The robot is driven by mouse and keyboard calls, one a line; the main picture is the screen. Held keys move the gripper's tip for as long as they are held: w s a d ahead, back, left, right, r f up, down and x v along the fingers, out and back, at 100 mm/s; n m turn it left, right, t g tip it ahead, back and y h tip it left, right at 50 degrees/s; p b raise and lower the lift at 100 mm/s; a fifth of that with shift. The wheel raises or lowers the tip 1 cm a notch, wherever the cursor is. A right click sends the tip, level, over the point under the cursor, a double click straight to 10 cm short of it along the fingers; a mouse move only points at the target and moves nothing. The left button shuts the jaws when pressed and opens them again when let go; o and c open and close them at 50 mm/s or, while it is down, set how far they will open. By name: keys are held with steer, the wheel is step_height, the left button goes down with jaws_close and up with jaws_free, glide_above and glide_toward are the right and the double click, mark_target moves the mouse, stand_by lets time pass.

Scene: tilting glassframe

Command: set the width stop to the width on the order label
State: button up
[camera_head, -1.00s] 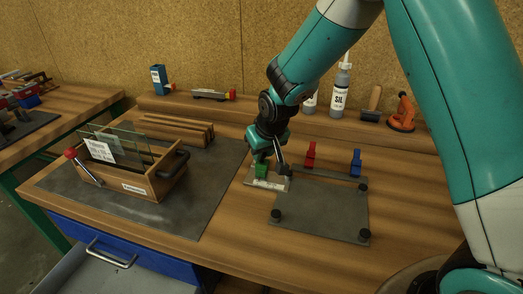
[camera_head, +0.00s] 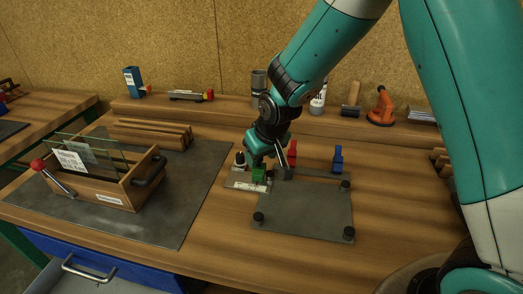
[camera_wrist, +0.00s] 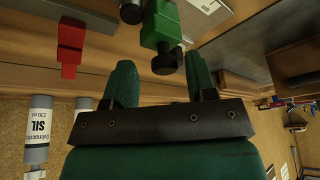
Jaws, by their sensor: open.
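A green block (camera_head: 259,173) stands by a pale metal plate (camera_head: 236,182) at the left of a dark jig plate (camera_head: 302,215). My gripper (camera_head: 268,156) is just above and behind the green block. In the wrist view the green block (camera_wrist: 160,22), with a black knob, is ahead of the gap between my open green fingers (camera_wrist: 160,82); they do not grip it. A red block (camera_head: 292,153) and a blue block (camera_head: 338,159) stand along the jig's back edge. The white order label (camera_head: 69,160) is on glass in a wooden box; its text is too small to read surely.
The wooden box (camera_head: 105,191) with a red-knobbed lever (camera_head: 38,165) and wood strips (camera_head: 150,133) stand on the left mat. Bottles, a brush and an orange suction tool (camera_head: 381,107) line the back shelf. Bare bench lies in front of the jig.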

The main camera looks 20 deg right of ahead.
steer(key=v, duration=1.7)
steer(key=shift+s+b, duration=0.2)
steer(key=shift+b, duration=0.1)
steer(key=shift+r, duration=0.1)
steer(key=s+a+n+g+y, duration=0.1)
steer(key=s+a+n+g, duration=0.1)
steer(key=s, duration=0.8)
steer(key=s+a+f+n+g+y, duration=0.1)
steer(key=s+a+n+g+y, duration=0.1)
steer(key=s, duration=0.9)
steer(key=shift+s+a, duration=0.25)
steer(key=shift+a, duration=0.2)
steer(key=shift+w, duration=0.1)
